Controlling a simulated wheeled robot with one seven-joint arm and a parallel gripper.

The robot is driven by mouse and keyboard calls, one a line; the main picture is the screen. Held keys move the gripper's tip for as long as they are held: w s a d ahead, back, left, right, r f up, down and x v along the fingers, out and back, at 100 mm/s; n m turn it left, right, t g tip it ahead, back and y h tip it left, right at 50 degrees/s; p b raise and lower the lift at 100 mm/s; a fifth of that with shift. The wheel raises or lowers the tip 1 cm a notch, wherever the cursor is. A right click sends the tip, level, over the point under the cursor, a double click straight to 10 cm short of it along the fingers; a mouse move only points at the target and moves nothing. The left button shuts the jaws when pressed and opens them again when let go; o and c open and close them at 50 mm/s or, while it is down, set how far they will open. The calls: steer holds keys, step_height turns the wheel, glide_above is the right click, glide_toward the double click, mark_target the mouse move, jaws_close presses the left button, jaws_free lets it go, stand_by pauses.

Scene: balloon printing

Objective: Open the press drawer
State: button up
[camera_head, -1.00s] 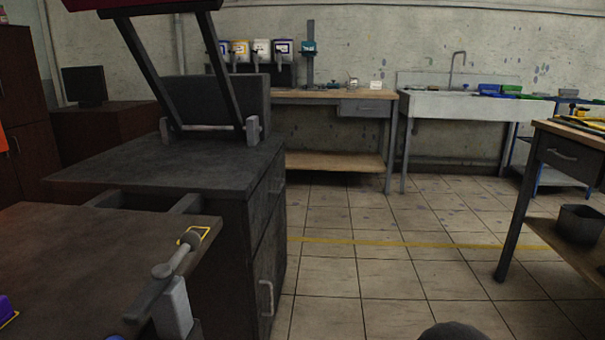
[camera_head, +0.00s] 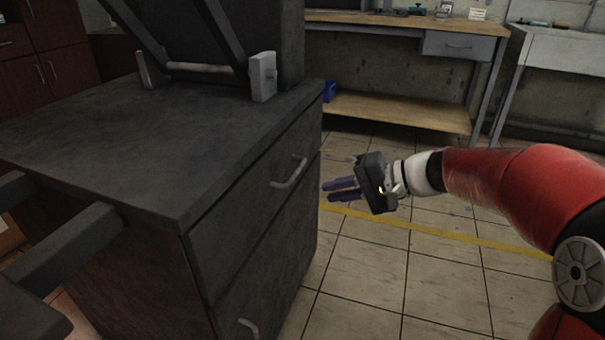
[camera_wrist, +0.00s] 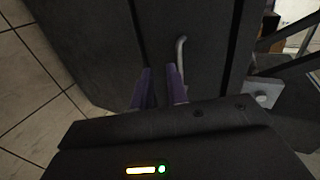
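The dark press cabinet (camera_head: 130,140) stands on the left in the head view. Its upper drawer (camera_head: 235,205) sits flush in the cabinet and has a metal bar handle (camera_head: 289,172). My gripper (camera_head: 338,189) is to the right of that handle, apart from it, with its purple fingers pointing toward the cabinet. In the wrist view the fingers (camera_wrist: 159,88) are spread with an empty gap between them. A handle (camera_wrist: 180,57) shows beyond the fingertips, near the right finger.
A lower cabinet front with its own handle (camera_head: 249,327) is below the drawer. A workbench (camera_head: 400,107) and a sink (camera_head: 560,75) stand at the back. Tiled floor (camera_head: 375,275) is clear in front of the cabinet. A bench edge (camera_head: 30,315) is at the lower left.

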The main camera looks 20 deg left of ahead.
mark_target(297, 170)
steer(key=w+a+y, duration=0.1)
steer(key=w+a, duration=0.1)
steer(key=a, duration=0.1)
steer(key=w+a+f+y, duration=0.1)
steer(key=w+a, duration=0.1)
steer(key=a, duration=0.2)
steer(key=w+a+y, duration=0.1)
steer(key=w+a, duration=0.1)
steer(key=a, duration=0.1)
steer(key=shift+w+a+f+m+t, duration=0.2)
steer(key=shift+a+f+m+t, duration=0.1)
steer(key=shift+f+m, duration=0.1)
jaws_close()
